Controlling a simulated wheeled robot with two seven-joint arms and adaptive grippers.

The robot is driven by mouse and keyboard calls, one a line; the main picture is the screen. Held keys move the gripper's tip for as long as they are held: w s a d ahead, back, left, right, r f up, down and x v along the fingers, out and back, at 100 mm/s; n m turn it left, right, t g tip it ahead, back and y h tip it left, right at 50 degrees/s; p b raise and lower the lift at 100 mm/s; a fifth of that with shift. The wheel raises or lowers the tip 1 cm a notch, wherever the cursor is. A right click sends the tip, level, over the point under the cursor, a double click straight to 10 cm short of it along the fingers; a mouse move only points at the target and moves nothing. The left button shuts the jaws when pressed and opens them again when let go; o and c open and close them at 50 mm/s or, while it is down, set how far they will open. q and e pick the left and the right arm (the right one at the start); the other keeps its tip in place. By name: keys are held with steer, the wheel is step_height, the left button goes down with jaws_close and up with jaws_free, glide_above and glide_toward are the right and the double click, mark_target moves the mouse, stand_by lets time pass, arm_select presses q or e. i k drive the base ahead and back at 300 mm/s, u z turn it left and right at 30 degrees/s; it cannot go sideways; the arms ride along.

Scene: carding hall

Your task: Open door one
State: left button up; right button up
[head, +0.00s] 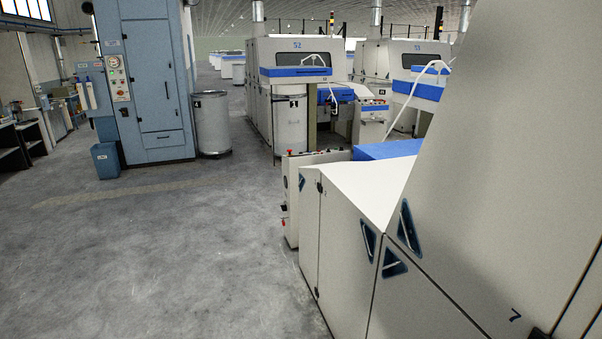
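A large off-white machine fills the right side of the head view, with several shut door panels. A narrow end panel (309,230) has black hinge-like fittings along its edge. Beside it is a front panel (345,255) with a blue recessed handle (368,240). Another panel (410,300) has a blue recessed handle (393,264). A tall sloping panel (500,160) has a blue recessed handle (408,228) and a black "7" low down. I cannot read a "1" clearly on any of these panels. Neither of my grippers is in view.
A low control box (291,210) with red knobs stands at the machine's far end. A blue cabinet (150,85), blue bin (106,160) and grey drum (212,125) stand further back. More carding machines (295,75) stand behind. The concrete floor (170,260) at left is clear.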

mark_target(310, 198)
steer(key=u, duration=0.7)
steer(key=i, duration=2)
steer(key=u, duration=0.25)
steer(key=i, duration=1.95)
steer(key=z, duration=0.4)
